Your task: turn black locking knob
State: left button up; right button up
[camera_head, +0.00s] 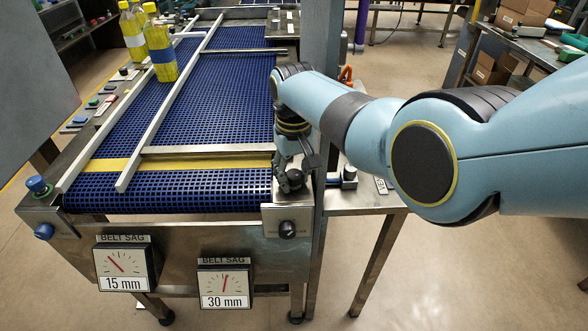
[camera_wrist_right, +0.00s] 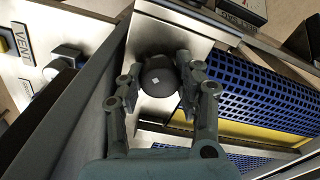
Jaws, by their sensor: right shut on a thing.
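The black locking knob (camera_wrist_right: 157,80) is round with a small white square on its face and sits on a bare metal plate beside the belt. In the wrist view, the two fingers of my right gripper (camera_wrist_right: 164,86) are shut on it, one on each side. In the head view my right gripper (camera_head: 290,182) points down at the near right corner of the conveyor and largely hides the gripped knob. A long metal divider rail (camera_head: 165,107) runs lengthwise over the blue belt (camera_head: 228,70). My left gripper is not in view.
Another dark knob (camera_head: 288,229) is on the conveyor's front plate, close below my gripper. Two belt sag gauges (camera_head: 124,268) (camera_head: 224,284) hang in front, reading 15 mm and 30 mm. A grey post rises beside my right gripper.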

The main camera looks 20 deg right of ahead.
aim_at(293, 173)
jog(key=n+p, duration=0.1)
jog(key=n, duration=0.3)
jog(key=shift+n, duration=0.3)
jog(key=shift+s+a+n, duration=0.1)
jog(key=shift+n, duration=2.2)
jog(key=o, duration=1.2)
jog(key=shift+f, duration=0.1)
jog(key=shift+r, duration=0.2)
notch_tip(293, 173, up, 12)
jog(key=shift+f, duration=0.15)
